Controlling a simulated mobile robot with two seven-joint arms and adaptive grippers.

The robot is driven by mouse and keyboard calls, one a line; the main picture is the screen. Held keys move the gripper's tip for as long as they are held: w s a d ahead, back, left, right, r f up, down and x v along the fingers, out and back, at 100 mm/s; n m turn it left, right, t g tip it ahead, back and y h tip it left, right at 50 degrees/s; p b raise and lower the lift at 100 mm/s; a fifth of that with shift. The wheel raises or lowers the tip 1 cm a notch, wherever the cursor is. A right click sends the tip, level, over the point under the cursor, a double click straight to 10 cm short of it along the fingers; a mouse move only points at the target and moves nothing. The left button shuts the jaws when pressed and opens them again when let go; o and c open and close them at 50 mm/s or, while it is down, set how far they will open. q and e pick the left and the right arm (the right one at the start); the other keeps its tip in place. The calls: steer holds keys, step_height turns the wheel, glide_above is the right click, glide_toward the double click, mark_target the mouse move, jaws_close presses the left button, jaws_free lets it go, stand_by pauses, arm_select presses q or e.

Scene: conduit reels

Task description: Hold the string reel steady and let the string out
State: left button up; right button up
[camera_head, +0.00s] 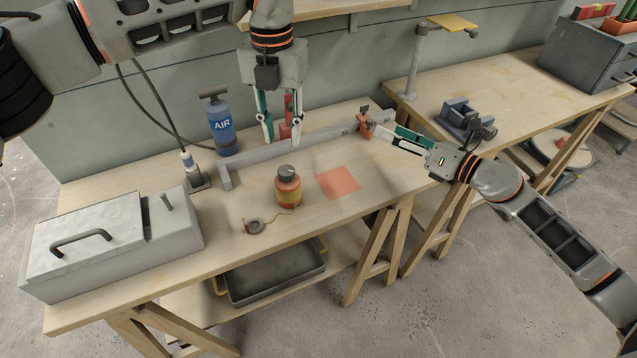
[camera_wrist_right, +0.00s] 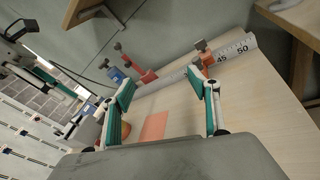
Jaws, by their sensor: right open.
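An orange and yellow round container with a dark cap (camera_head: 288,187) stands upright on the workbench. A small dark round piece (camera_head: 255,227) lies to its left, with a thin string between them; which one is the string reel I cannot tell for sure. My left gripper (camera_head: 282,141) points down above and behind the container, fingers apart and empty. My right gripper (camera_head: 386,138) is open over the bench's right part, apart from the container. In the right wrist view its fingers (camera_wrist_right: 163,86) are spread with nothing between them.
A grey straight rail (camera_head: 320,140) marked with numbers runs along the back, with a red clamp (camera_head: 288,108) and an orange clamp (camera_head: 364,124). An orange square (camera_head: 338,182) lies flat. A blue air can (camera_head: 221,126) and grey toolbox (camera_head: 100,240) stand left.

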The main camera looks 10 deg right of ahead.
steer(key=s+a+f+n+g+y, duration=0.1)
steer(key=s+a+n+g, duration=0.15)
steer(key=a, duration=0.35)
steer(key=s+a+f+n+g+y, duration=0.1)
steer(key=s+a+n+g, duration=0.2)
steer(key=a, duration=0.4)
steer(key=n+g, duration=0.3)
steer(key=n, duration=0.3)
glide_toward(288, 187)
steer(key=w+f, duration=0.1)
steer(key=w+a+f, duration=0.1)
steer(key=w+f, duration=0.1)
steer(key=shift+w+a+f, duration=0.2)
steer(key=shift+a+f, duration=0.35)
steer(key=shift+a, duration=0.1)
steer(key=x, duration=0.7)
steer(key=shift+a, duration=0.15)
